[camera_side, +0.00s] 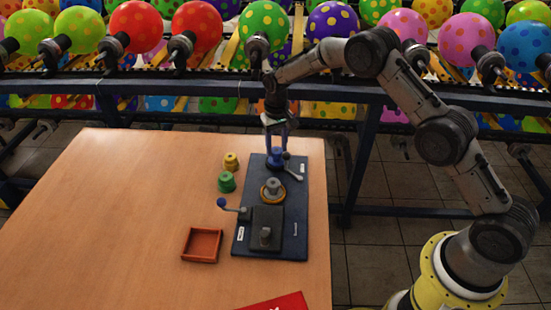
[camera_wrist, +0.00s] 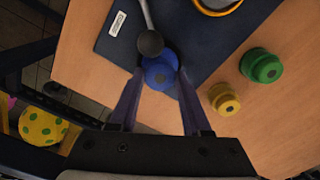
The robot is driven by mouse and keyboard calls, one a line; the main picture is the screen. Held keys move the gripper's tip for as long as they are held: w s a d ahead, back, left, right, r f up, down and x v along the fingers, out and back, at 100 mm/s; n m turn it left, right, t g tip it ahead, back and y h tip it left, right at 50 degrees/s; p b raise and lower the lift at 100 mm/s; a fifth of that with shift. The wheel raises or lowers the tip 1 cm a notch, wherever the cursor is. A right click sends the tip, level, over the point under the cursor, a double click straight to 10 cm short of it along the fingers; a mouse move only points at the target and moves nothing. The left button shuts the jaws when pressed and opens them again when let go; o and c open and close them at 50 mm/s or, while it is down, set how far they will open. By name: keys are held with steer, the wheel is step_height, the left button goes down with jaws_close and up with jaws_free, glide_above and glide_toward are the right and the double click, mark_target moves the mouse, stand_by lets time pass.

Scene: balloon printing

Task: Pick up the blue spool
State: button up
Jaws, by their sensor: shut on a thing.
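The blue spool (camera_side: 275,156) is at the far end of the dark blue board (camera_side: 242,244), between the fingers of my gripper (camera_side: 276,150). In the wrist view the blue spool (camera_wrist: 160,72) sits between the two fingertips of my gripper (camera_wrist: 159,80), beside a lever's dark ball knob (camera_wrist: 150,43). My gripper points down and is shut on the spool. Whether the spool touches the board is hard to tell.
A yellow spool (camera_side: 231,161) and a green spool (camera_side: 226,182) stand left of the board on the wooden table (camera_side: 120,220). A lever (camera_side: 293,172) is close to my gripper. An orange-red tray (camera_side: 201,244) and red item (camera_side: 285,303) lie nearer. The table's left side is clear.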

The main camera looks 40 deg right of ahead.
steer(key=shift+r, duration=0.3)
steer(key=shift+r, duration=3.1)
